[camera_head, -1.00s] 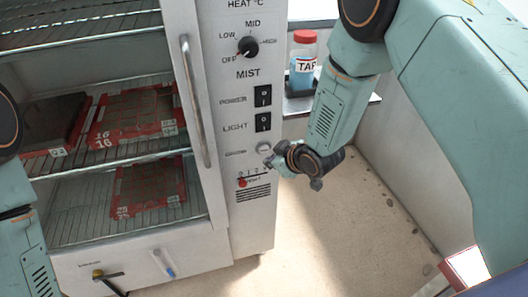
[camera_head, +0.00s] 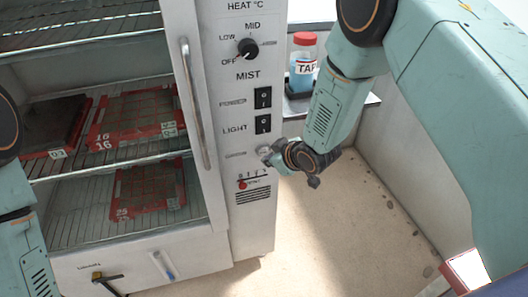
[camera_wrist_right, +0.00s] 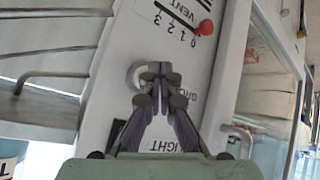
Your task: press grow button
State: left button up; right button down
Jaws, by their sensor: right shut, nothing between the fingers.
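The grow button is a pale round button (camera_head: 263,150) on the white control panel, below the LIGHT switch (camera_head: 263,124) and above the vent slider (camera_head: 242,184). It also shows as a pale ring (camera_wrist_right: 136,73) in the wrist view, partly hidden behind my fingers. My right gripper (camera_head: 268,157) is shut and empty, its fingertips right at the button's edge. In the wrist view the closed fingertips (camera_wrist_right: 158,70) overlap the button; I cannot tell whether they touch it. My left arm shows at the left edge, but its gripper is out of view.
The cabinet's vertical door handle (camera_head: 196,105) stands left of the panel. Wire shelves hold red seed trays (camera_head: 133,119). A red-capped bottle (camera_head: 303,62) stands on a small ledge to the right. The floor (camera_head: 325,235) right of the cabinet is clear.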

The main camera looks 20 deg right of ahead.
jog(key=shift+w, duration=0.2)
dwell(0.6)
jog(key=shift+w, duration=0.25)
jog(key=shift+w, duration=0.55)
dwell(1.0)
jog(key=shift+s, duration=0.15)
jog(key=shift+s+p, duration=0.35)
jog(key=shift+s, duration=0.45)
jog(key=s+p, duration=0.1)
jog(key=s, duration=0.4)
jog(key=shift+d+p, duration=0.1)
jog(key=shift+p, duration=0.25)
